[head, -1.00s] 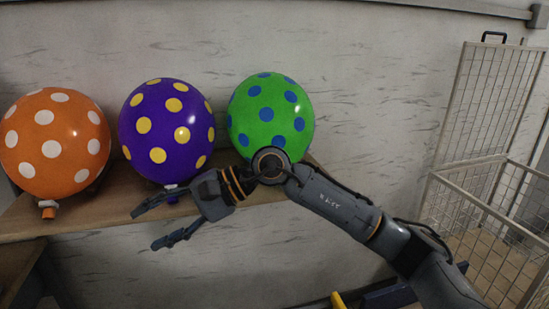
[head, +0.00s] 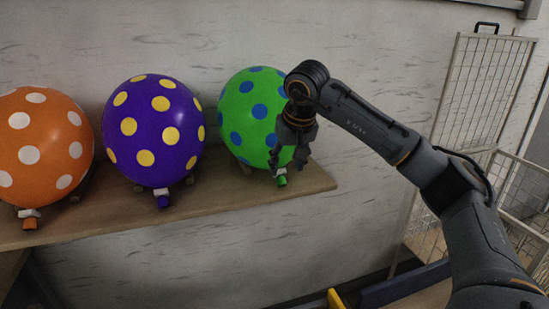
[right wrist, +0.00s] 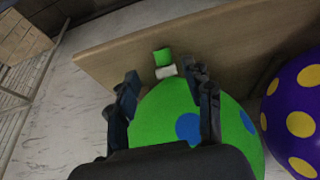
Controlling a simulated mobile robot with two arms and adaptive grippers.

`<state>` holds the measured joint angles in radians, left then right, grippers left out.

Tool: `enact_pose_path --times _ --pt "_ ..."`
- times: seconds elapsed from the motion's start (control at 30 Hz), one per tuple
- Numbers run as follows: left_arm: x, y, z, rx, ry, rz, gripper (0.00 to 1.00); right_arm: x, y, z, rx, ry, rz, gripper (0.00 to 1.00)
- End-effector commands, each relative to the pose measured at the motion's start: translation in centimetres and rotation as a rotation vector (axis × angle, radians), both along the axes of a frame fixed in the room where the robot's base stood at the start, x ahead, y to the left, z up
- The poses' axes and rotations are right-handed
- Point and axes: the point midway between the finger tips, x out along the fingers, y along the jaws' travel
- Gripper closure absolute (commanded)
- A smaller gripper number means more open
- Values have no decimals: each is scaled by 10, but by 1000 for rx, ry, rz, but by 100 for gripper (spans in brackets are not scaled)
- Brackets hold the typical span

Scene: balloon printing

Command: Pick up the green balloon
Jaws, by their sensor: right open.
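The green balloon (head: 252,112) with blue dots stands at the right end of a wooden shelf (head: 225,205) in the head view. Its green neck end (head: 281,180) with a white clip hangs at the shelf's front edge. My right gripper (head: 287,163) is open, pointing down at the front right of the balloon, close by the neck. In the right wrist view the green balloon (right wrist: 160,118) shows between the open fingers (right wrist: 165,90), with the white clip (right wrist: 166,72) just past the fingertips. I cannot tell whether the fingers touch it. My left gripper is not in view.
A purple balloon (head: 152,130) with yellow dots and an orange balloon (head: 40,143) with white dots stand to the left on the shelf. A wall is behind. A wire mesh cage (head: 480,95) stands at the right.

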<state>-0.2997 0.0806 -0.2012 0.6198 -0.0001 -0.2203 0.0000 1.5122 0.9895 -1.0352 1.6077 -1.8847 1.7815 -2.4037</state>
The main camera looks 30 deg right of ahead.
Motion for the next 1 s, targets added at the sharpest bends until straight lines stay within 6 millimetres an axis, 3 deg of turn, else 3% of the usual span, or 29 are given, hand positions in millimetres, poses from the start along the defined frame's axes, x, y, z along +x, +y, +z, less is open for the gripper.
enact_pose_path --times 0.27,0.53,0.83,1.0 --pt "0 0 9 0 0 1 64 10 -1 -19 2 3 0 49" --pt "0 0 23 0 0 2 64 27 -4 -52 1 2 0 49" --pt "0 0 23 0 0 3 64 30 -4 -58 2 -1 1 49" --pt "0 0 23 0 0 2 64 30 -4 -57 2 -1 1 84"
